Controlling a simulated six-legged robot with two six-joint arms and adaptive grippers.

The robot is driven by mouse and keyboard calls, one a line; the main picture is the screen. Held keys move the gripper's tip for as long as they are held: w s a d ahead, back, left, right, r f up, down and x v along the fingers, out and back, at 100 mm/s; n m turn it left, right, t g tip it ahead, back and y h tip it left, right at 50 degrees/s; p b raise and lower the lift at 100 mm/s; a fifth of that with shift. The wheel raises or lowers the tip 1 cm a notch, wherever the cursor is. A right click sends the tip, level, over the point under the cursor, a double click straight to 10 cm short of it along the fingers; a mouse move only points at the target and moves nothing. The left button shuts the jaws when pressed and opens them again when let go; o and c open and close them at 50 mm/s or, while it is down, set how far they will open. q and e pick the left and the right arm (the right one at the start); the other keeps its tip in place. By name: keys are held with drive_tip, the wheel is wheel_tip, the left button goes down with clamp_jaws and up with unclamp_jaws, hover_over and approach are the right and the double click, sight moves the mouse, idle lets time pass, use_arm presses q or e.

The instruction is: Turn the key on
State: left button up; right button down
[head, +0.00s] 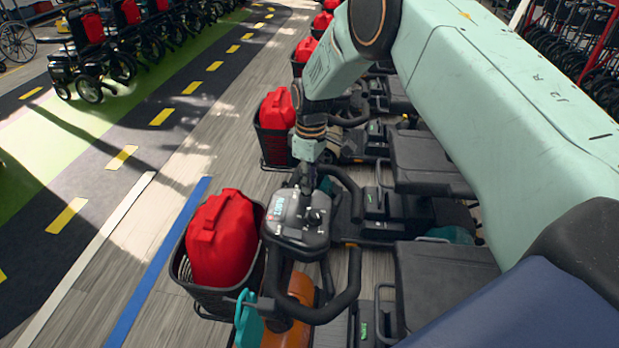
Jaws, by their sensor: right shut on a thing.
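The nearest scooter's dark control panel (296,218) sits between its looped handlebars, with a small lit display and a round knob on top. My right gripper (308,186) reaches down from above to the far edge of this panel. Its fingers are closed at the panel, shut on the key. The key itself is hidden by the fingers and too small to make out, so its turn position cannot be told. My left gripper is not in view.
A red jerrycan (221,240) stands in the black front basket (223,297) left of the panel. More scooters with red cans line up behind. Black seats (445,287) are on the right under my arm.

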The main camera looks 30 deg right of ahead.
drive_tip(key=shift+w+r+m, duration=0.2)
drive_tip(key=shift+m, duration=1)
drive_tip(key=shift+w, duration=0.1)
drive_tip(key=c, duration=1.7)
unclamp_jaws()
drive_tip(key=o, duration=0.4)
drive_tip(key=shift+a, duration=0.1)
drive_tip(key=shift+f, duration=0.1)
drive_tip(key=shift+s, duration=0.2)
drive_tip(key=shift+w+d+r, duration=0.1)
drive_tip(key=shift+d+r, duration=0.05)
drive_tip(key=shift+r, duration=1.85)
drive_tip(key=shift+w+d+r, duration=0.1)
drive_tip(key=shift+d+r, duration=0.1)
drive_tip(key=shift+r, duration=1.8)
drive_tip(key=shift+w+d+r, duration=0.1)
drive_tip(key=shift+d+r, duration=0.05)
drive_tip(key=shift+r, duration=1.85)
